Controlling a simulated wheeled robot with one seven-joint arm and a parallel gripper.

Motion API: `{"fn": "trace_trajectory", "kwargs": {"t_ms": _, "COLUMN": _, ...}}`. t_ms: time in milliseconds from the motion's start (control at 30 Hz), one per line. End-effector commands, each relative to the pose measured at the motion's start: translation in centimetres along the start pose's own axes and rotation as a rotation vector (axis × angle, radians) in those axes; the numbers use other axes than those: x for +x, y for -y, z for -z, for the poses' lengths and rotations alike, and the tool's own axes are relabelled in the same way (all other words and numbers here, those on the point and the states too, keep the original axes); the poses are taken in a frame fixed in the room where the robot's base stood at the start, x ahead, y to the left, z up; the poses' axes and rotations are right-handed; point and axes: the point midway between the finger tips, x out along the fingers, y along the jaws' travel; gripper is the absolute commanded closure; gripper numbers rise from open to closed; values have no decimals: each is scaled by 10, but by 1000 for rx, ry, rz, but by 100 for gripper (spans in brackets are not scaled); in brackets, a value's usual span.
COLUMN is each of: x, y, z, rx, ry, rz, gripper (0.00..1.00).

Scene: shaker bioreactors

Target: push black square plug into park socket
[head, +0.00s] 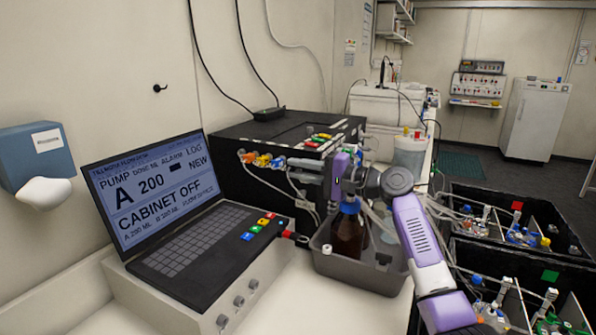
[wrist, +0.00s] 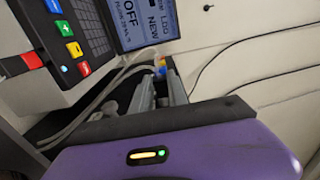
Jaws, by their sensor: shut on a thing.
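My gripper (head: 308,172) reaches left from the purple wrist at the front of the black box (head: 240,190). In the wrist view its two grey fingers (wrist: 163,88) point away, close together at the tips. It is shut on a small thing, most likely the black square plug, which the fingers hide. Blue, yellow and white connectors (wrist: 160,66) show just beyond the fingertips. In the head view a row of coloured connectors (head: 262,160) lies along the box's front edge, left of the gripper. I cannot make out which one is the park socket.
A laptop-like console (head: 165,220) stands at left. A grey tray (head: 345,267) with a brown bottle (head: 349,235) stands below my gripper. Pale tubes (wrist: 95,105) run beside the fingers. Black crates (head: 460,265) of bottles stand at right.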

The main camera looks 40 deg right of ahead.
Motion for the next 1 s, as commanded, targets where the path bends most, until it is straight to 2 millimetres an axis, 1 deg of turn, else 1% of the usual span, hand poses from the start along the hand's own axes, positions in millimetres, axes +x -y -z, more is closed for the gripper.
{"fn": "trace_trajectory", "kwargs": {"t_ms": 33, "x": 0, "y": 0, "z": 1, "rx": -1, "ry": -2, "rz": 1, "gripper": 100}}
{"fn": "trace_trajectory", "kwargs": {"t_ms": 67, "x": 0, "y": 0, "z": 1, "rx": -1, "ry": -2, "rz": 1, "gripper": 74}}
{"fn": "trace_trajectory", "kwargs": {"t_ms": 100, "x": 0, "y": 0, "z": 1, "rx": 0, "ry": -2, "rz": 1, "gripper": 67}}
{"fn": "trace_trajectory", "kwargs": {"t_ms": 167, "x": 0, "y": 0, "z": 1, "rx": 0, "ry": -2, "rz": 1, "gripper": 55}}
{"fn": "trace_trajectory", "kwargs": {"t_ms": 467, "x": -1, "y": 0, "z": 1, "rx": 0, "ry": -2, "rz": 1, "gripper": 55}}
{"fn": "trace_trajectory", "kwargs": {"t_ms": 567, "x": -7, "y": -1, "z": 2, "rx": 1, "ry": -4, "rz": 2, "gripper": 55}}
{"fn": "trace_trajectory", "kwargs": {"t_ms": 667, "x": -20, "y": -2, "z": 2, "rx": 1, "ry": -5, "rz": 2, "gripper": 55}}
{"fn": "trace_trajectory", "kwargs": {"t_ms": 900, "x": -59, "y": -2, "z": 1, "rx": 0, "ry": -4, "rz": 2, "gripper": 55}}
{"fn": "trace_trajectory", "kwargs": {"t_ms": 1000, "x": -70, "y": -1, "z": 1, "rx": 0, "ry": -3, "rz": 2, "gripper": 55}}
